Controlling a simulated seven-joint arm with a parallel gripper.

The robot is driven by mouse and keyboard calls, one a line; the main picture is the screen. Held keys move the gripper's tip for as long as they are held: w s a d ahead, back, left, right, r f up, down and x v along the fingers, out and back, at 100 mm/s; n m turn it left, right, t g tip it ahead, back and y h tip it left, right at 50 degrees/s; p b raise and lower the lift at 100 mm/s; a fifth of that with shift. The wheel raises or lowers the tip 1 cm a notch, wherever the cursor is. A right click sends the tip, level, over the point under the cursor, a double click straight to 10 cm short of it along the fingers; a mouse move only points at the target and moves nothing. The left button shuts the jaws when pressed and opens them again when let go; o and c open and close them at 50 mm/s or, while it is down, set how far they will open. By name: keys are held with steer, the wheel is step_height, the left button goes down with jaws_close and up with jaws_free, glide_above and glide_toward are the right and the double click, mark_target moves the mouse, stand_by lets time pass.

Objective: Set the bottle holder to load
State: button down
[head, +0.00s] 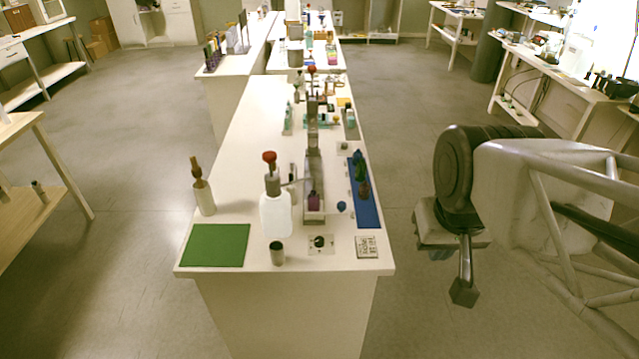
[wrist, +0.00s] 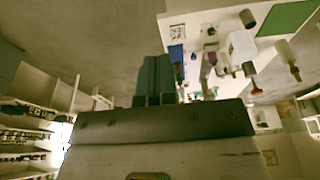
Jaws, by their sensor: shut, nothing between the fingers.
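A tall grey bottle holder (head: 313,203) stands near the front of the long white table, with a small purple bottle (head: 314,201) low in it. In front of it lies a pale square plate with a black round knob (head: 320,241); its setting is too small to read. In the wrist view the knob (wrist: 211,31) shows at upper right. My gripper (head: 463,292) hangs over open floor to the right of the table, apart from everything. Its fingers (wrist: 156,78) are shut together and empty in the wrist view.
A blue tray (head: 367,205) lies right of the holder. A white bottle (head: 276,215) with a red top, a dark cup (head: 277,254), a green mat (head: 216,245) and a small printed block (head: 367,246) are nearby. Floor between the table and my arm is clear.

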steer(key=c, duration=1.8)
jaws_free()
steer(key=shift+c, duration=0.2)
